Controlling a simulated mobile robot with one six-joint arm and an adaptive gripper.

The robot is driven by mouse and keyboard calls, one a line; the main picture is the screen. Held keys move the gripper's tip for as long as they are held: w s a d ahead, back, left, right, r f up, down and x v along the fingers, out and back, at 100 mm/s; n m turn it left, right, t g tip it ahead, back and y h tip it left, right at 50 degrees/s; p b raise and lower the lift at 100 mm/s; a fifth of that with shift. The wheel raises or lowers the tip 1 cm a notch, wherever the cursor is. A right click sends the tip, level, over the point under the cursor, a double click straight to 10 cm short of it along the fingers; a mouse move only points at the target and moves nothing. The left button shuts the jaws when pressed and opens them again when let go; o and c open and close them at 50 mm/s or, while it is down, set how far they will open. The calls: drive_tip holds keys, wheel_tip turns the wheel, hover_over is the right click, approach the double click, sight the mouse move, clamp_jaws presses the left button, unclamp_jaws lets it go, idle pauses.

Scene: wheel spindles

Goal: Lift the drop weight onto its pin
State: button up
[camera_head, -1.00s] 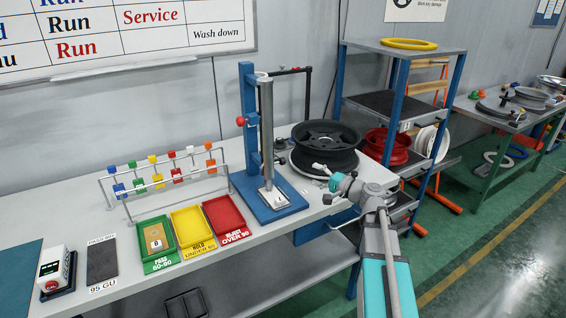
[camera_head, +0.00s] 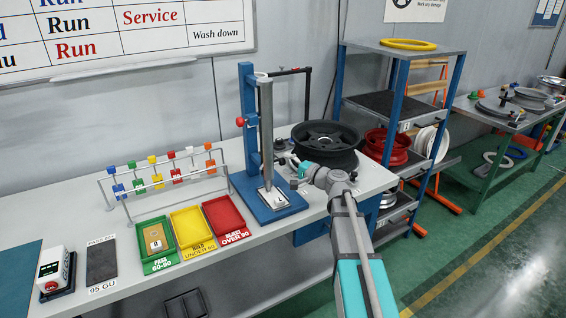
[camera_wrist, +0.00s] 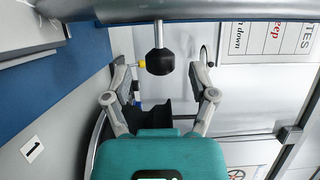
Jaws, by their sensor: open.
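A tall blue stand (camera_head: 248,130) on the bench carries an upright steel cylinder (camera_head: 266,130), which seems to be the drop weight or its guide. A red knob (camera_head: 240,121) sticks out of the stand's left side; I cannot tell whether it is the pin. In the wrist view the cylinder (camera_wrist: 230,8) crosses the top, and a black knob (camera_wrist: 160,62) on a short rod sticks out from it. My gripper (camera_head: 290,162) is right of the cylinder, open and empty. In the wrist view its fingers (camera_wrist: 163,82) are spread either side of the knob's line, apart from it.
A dark wheel rim (camera_head: 326,140) stands close behind my gripper. Green (camera_head: 158,262), yellow (camera_head: 194,245) and red (camera_head: 226,232) trays lie left of the stand. A blue-post shelf (camera_head: 398,100) with wheels stands at right.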

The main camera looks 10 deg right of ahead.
drive_tip(key=shift+x, duration=1.25)
clamp_jaws()
